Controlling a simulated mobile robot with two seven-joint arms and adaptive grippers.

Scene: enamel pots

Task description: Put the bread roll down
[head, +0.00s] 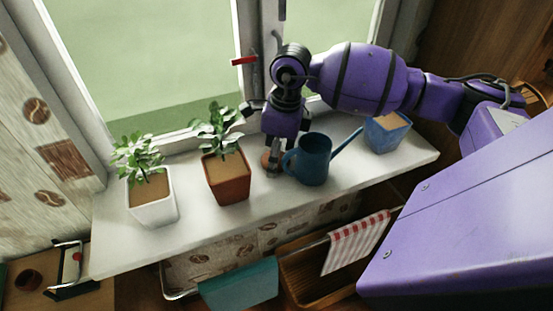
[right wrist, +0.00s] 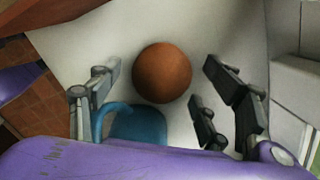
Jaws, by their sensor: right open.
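The bread roll (right wrist: 162,73) is a round brown ball on the pale windowsill (head: 120,235). In the right wrist view it lies between the spread fingers of my right gripper (right wrist: 157,80), with gaps on both sides. In the head view the roll (head: 266,157) is mostly hidden behind my right gripper (head: 272,168), which points down at the sill just left of the blue watering can (head: 313,160). My right gripper is open. My left gripper is not in view.
A terracotta pot (head: 228,182) with a plant stands left of the gripper, and a white pot (head: 153,205) farther left. A blue pot (head: 384,135) stands at the right. The sill's front strip is clear. Below hang a teal cloth (head: 240,287) and a checked cloth (head: 355,243).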

